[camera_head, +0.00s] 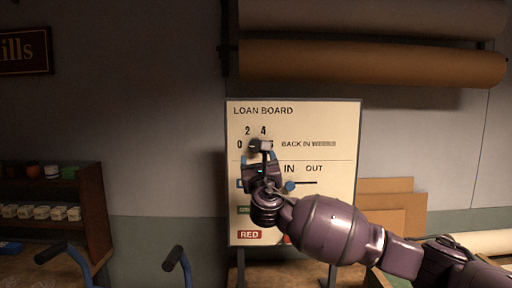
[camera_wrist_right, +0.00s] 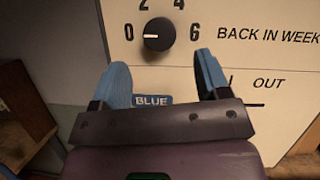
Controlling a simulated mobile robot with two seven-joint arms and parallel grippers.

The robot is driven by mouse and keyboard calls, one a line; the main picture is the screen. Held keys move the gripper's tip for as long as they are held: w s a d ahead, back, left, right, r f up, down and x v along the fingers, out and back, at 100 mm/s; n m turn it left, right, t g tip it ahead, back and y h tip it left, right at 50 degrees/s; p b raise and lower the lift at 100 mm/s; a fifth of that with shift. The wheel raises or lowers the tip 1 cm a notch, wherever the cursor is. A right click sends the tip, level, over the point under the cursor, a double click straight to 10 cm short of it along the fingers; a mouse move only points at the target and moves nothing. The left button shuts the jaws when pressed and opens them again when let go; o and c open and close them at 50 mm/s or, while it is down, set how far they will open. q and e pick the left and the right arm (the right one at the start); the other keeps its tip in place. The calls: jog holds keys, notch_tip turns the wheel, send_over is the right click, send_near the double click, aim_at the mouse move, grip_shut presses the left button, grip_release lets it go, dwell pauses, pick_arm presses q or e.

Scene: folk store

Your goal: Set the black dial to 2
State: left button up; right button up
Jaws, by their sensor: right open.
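The black dial (camera_wrist_right: 158,34) is on the cream loan board (camera_head: 330,122). In the right wrist view its white pointer mark points left, to the 0. The numbers 2 and 4 are above it and 6 is to its right. In the head view the dial is largely hidden by my right gripper (camera_head: 258,156). In the right wrist view my right gripper (camera_wrist_right: 164,66) is open, its two blue fingers apart and empty. The fingertips appear just below the dial, one to each side. I cannot tell how far they are from the board. My left gripper is not in view.
Below the dial, the board carries a blue slider knob (camera_head: 290,186) by IN and OUT, a BLUE label (camera_wrist_right: 152,100) and a RED label (camera_head: 249,235). Large rolls (camera_head: 370,62) hang above. A shelf (camera_head: 92,205) and blue bent handles (camera_head: 177,262) are at left.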

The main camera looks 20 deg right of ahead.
aim_at(256, 148)
jog(key=p+x, duration=0.1)
jog(key=x, duration=0.4)
jog(key=shift+x, duration=0.9)
jog(key=shift+f, duration=0.1)
jog(key=c, duration=0.9)
